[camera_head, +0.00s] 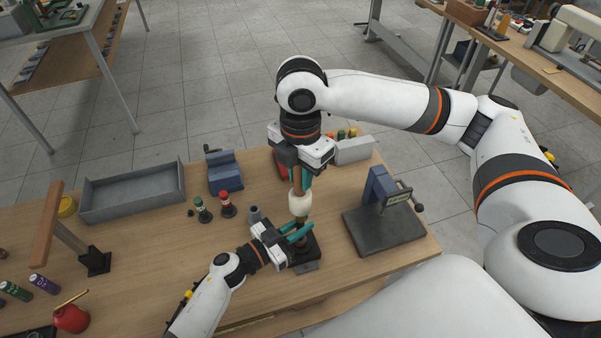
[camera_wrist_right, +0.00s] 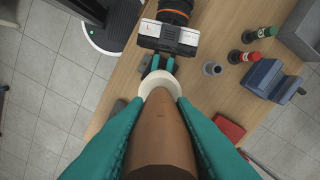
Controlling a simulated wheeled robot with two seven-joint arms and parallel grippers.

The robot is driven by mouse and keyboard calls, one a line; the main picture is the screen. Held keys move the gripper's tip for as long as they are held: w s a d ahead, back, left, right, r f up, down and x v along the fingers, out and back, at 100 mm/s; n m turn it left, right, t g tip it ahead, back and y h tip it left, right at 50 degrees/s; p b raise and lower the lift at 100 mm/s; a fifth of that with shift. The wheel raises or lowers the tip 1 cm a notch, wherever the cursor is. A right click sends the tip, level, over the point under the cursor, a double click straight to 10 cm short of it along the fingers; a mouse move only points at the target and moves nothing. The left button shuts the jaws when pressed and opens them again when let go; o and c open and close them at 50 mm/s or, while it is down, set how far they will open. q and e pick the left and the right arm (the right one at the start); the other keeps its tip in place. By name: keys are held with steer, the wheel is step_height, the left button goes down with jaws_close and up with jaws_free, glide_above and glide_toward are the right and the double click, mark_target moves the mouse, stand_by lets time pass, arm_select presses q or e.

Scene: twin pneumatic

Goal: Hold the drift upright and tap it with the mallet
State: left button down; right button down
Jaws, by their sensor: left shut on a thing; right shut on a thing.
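My right gripper (camera_head: 299,180) points down and is shut on the brown handle of the mallet (camera_head: 299,203). The mallet's pale head hangs below the fingers; in the right wrist view its handle (camera_wrist_right: 160,135) runs away between the teal fingers. My left gripper (camera_head: 298,233) is just below the mallet head, its teal fingers shut on the drift (camera_head: 302,219). Only a short brown piece of the drift shows between head and fingers, looking roughly upright above a dark block (camera_head: 306,264). I cannot tell whether head and drift touch. In the wrist view the drift is hidden.
A blue-grey vise-like device on a dark plate (camera_head: 385,235) stands right of the block. Green and red bottles (camera_head: 227,205), a small grey cup (camera_head: 255,214), a blue device (camera_head: 225,172) and a grey tray (camera_head: 133,193) lie left. The table's right edge is near.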

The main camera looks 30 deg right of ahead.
steer(key=shift+r, duration=1.95)
arm_select(q)
steer(key=c, duration=1.3)
jaws_free()
steer(key=a, duration=1.2)
steer(key=shift+s, duration=0.45)
steer(key=shift+s+f, duration=0.1)
arm_select(e)
steer(key=shift+f, duration=0.1)
